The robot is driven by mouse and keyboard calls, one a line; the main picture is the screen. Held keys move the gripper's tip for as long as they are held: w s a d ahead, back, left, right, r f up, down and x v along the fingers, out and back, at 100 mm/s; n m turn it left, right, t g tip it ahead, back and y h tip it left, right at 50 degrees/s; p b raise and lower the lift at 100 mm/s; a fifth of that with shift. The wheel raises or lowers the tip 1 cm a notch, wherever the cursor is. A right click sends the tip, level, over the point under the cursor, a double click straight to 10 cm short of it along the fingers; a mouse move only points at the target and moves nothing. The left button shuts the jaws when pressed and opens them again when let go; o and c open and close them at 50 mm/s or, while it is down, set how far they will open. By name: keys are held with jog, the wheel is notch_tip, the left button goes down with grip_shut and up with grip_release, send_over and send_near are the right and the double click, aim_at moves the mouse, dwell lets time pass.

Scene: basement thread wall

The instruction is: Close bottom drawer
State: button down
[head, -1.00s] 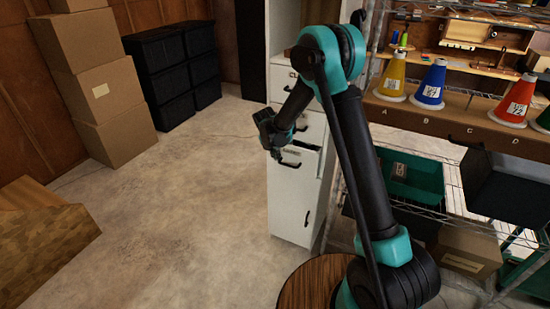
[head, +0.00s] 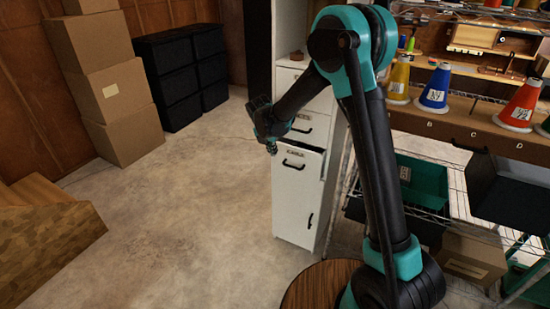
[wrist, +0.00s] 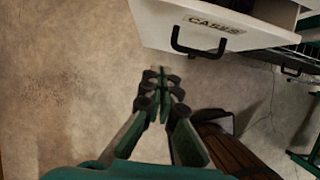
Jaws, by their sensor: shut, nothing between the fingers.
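The white cabinet (head: 288,212) stands left of the wire shelf. Its bottom drawer (head: 306,172) has a black handle (head: 293,165) and stands partly open, with a dark gap along its top. My gripper (head: 271,148) is at the left edge of the drawer front, apart from the handle. In the wrist view my gripper (wrist: 161,82) is shut and empty, with floor beyond its fingertips.
Above is another drawer with a handle (head: 302,129). A lower door has an upright handle (head: 309,220). A wire shelf with cones (head: 436,88) and bins (head: 422,183) stands right. Boxes (head: 108,90) and black crates (head: 185,75) stand back left. The floor (head: 180,210) left is clear.

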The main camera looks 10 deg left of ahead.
send_near(319, 170)
jog(key=s+a+r, duration=0.2)
jog(key=s, duration=0.4)
jog(key=x, duration=0.3)
jog(key=w+x, duration=0.1)
jog(key=x, duration=0.3)
jog(key=w+d+r+x, duration=0.1)
jog(key=x, duration=0.3)
jog(key=shift+d+f, duration=0.15)
jog(key=shift+f, duration=0.15)
jog(key=shift+w+d, duration=0.2)
jog(key=shift+w, duration=0.4)
jog(key=shift+w, duration=0.1)
